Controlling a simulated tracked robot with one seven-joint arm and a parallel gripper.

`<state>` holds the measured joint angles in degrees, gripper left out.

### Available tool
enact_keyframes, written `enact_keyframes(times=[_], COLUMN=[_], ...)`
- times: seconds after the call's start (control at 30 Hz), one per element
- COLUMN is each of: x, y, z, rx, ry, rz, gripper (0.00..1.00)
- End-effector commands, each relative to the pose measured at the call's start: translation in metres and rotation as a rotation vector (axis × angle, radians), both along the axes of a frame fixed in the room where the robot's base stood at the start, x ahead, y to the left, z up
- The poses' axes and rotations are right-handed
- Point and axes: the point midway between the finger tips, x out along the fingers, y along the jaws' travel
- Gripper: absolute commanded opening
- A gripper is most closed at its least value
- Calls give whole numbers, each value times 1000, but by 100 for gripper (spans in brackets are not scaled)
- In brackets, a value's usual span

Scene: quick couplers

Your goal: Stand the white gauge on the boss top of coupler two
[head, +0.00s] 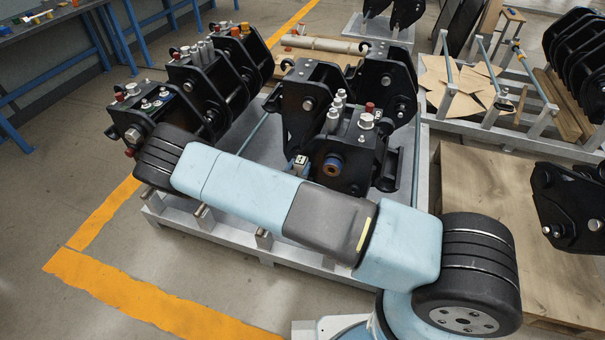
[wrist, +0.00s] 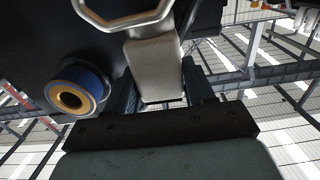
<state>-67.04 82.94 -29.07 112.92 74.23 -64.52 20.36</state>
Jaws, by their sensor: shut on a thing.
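My gripper (wrist: 158,92) is shut on a pale grey-white piece with a loop at its far end, which looks like the white gauge (wrist: 154,62). In the head view a small pale piece shows at my gripper (head: 299,166), just left of a blue-and-copper ringed round port on a black coupler (head: 350,150). That port also shows in the wrist view (wrist: 76,92), left of the held piece. This coupler has several silver fittings and a red cap on top. I cannot read coupler numbers, so I cannot tell which is coupler two. My forearm hides part of the coupler's lower front.
More black couplers (head: 205,85) stand at the left of the metal rack (head: 225,235). Another black coupler (head: 575,205) is at the right, on a wooden board (head: 480,190). A workbench (head: 50,35) stands at the upper left. Floor with yellow lines (head: 130,305) is clear at the front left.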

Motion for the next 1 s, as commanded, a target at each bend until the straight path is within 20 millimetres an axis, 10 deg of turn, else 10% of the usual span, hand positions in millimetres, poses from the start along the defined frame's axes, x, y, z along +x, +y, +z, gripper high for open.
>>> enact_keyframes(times=[0.87, 0.9, 1.0], x=[9, 9, 8], y=[-6, -6, -6], z=[-43, -44, -43], rx=[0, 0, 0], ry=[-2, -1, -1], rz=[-1, -1, -1], gripper=[1, 54, 64])
